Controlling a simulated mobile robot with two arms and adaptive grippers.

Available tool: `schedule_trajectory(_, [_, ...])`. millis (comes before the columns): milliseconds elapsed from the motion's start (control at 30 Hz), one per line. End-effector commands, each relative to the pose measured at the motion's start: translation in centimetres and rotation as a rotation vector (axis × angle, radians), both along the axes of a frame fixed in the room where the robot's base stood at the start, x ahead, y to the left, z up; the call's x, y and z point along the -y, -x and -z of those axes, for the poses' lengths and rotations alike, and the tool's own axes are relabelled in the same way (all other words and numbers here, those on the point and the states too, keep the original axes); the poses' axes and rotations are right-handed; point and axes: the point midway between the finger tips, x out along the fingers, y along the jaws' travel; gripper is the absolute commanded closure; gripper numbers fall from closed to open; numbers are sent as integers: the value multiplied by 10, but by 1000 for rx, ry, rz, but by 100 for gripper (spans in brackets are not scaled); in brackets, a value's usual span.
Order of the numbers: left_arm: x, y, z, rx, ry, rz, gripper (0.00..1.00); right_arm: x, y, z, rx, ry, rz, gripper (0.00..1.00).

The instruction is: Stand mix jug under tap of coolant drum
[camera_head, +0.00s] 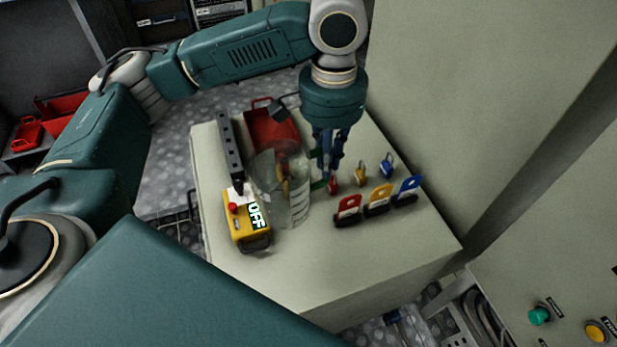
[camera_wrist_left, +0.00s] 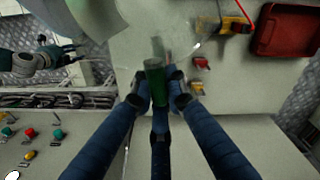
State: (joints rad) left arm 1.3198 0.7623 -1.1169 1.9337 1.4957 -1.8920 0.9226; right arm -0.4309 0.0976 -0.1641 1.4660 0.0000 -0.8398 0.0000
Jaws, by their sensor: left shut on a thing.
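A clear jug (camera_head: 296,205) with marks on its side stands or hovers at the cabinet top; I cannot tell if its base touches. My left gripper (camera_head: 328,180) comes down on its right side and is shut on a green grip that looks like the jug's handle; the green grip (camera_wrist_left: 155,85) lies between the fingertips in the left wrist view. The jug's clear body is hard to make out there. My right gripper (camera_wrist_left: 62,50) shows small at the left of the left wrist view, its jaws unclear. I see no coolant drum or tap.
The front of the top is clear. A tall panel (camera_head: 450,100) stands close at right.

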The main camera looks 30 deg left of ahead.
Motion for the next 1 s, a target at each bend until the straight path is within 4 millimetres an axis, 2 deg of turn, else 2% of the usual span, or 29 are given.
schedule_trajectory(267, [10, -3, -1, 4, 2, 257, 100, 0, 6, 6, -2, -1, -1, 60])
schedule_trajectory(500, [24, -6, -2, 8, 4, 629, 100, 1, 12, 19, -5, -1, -4, 60])
schedule_trajectory(700, [32, -9, -2, 12, 5, 859, 100, 3, 20, 26, -13, 1, -5, 60])
schedule_trajectory(867, [35, -9, 0, 13, 5, 942, 100, 4, 23, 29, -16, 3, -5, 60])
schedule_trajectory(933, [35, -9, 8, 11, 5, 953, 100, 4, 21, 29, -15, 3, -5, 60])
schedule_trajectory(1000, [35, -8, 23, 9, 6, 957, 100, 2, 10, 19, -2, 1, -3, 60])
